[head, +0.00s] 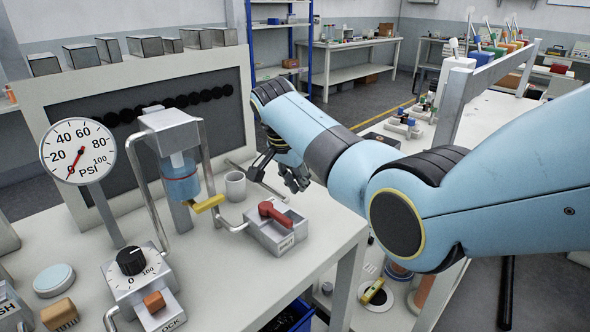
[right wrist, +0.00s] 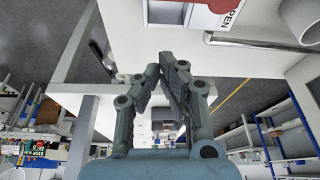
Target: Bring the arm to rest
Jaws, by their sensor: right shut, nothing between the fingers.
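My right arm (head: 310,128), light blue with dark joints, reaches in from the right in the head view. Its dark gripper (head: 277,176) hangs in the air near the right end of the bench, behind and above the red-handled valve box (head: 276,232). In the right wrist view the two fingers (right wrist: 167,62) come together at the tips, with nothing held between them. The red valve handle lies clear of the fingers in both views. My left gripper is not in view.
On the white bench stand a pressure gauge (head: 78,152), a black dial box (head: 131,262), a blue-liquid cylinder (head: 180,180) with pipes, and a grey cup (head: 235,186). A second workbench with small parts (head: 405,126) lies behind my arm. Grey floor shows between benches.

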